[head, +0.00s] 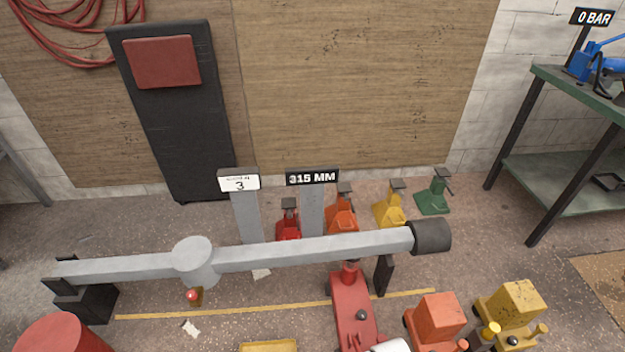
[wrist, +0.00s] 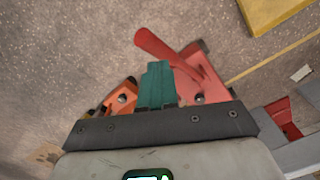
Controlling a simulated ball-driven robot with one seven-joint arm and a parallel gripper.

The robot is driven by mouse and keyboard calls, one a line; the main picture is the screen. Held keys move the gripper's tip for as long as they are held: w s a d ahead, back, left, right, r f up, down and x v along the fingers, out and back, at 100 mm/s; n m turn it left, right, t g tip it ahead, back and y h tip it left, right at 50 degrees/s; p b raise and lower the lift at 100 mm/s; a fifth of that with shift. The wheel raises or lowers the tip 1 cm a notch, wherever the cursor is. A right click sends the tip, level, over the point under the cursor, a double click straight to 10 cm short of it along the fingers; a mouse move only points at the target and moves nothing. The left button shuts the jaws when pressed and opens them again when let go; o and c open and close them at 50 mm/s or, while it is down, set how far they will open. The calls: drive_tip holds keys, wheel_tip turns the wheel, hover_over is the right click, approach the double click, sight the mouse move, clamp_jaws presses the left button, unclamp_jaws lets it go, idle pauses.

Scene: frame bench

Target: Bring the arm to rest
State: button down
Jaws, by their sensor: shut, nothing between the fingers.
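My gripper (wrist: 157,68) shows in the wrist view with its teal fingers together and nothing between them. It hangs over the floor jacks. A red jack (wrist: 203,78) with a red handle (wrist: 165,52) lies beyond the fingers and to their right, and an orange jack (wrist: 122,95) to their left. The wrist view does not show clearly how far apart the fingers and the jacks are. In the head view the fingers are not seen; a pale piece at the bottom edge beside the red jack (head: 353,312) may be part of my arm.
A long grey beam (head: 310,252) crosses the floor on black supports (head: 85,303). An orange jack (head: 437,315) and a yellow jack (head: 512,308) stand at lower right. Several jack stands (head: 341,212) are behind the beam. A green bench (head: 585,90) is at right, a red drum (head: 62,335) lower left.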

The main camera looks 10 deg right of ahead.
idle(0.4)
drive_tip(key=s+d+r+n, duration=0.25)
drive_tip(key=s+r, duration=0.25)
drive_tip(key=r, duration=0.3)
drive_tip(key=s+d+r+n+t, duration=0.1)
drive_tip(key=s+d+r, duration=0.2)
drive_tip(key=s+r, duration=0.45)
drive_tip(key=s+d+r+n, duration=0.2)
drive_tip(key=s+r, duration=0.1)
drive_tip(key=r, duration=0.6)
wheel_tip(320, 180, up, 15)
drive_tip(key=p, duration=1.4)
drive_tip(key=shift+s+d+f, duration=0.15)
drive_tip(key=shift+s+f, duration=0.05)
drive_tip(key=shift+s, duration=0.05)
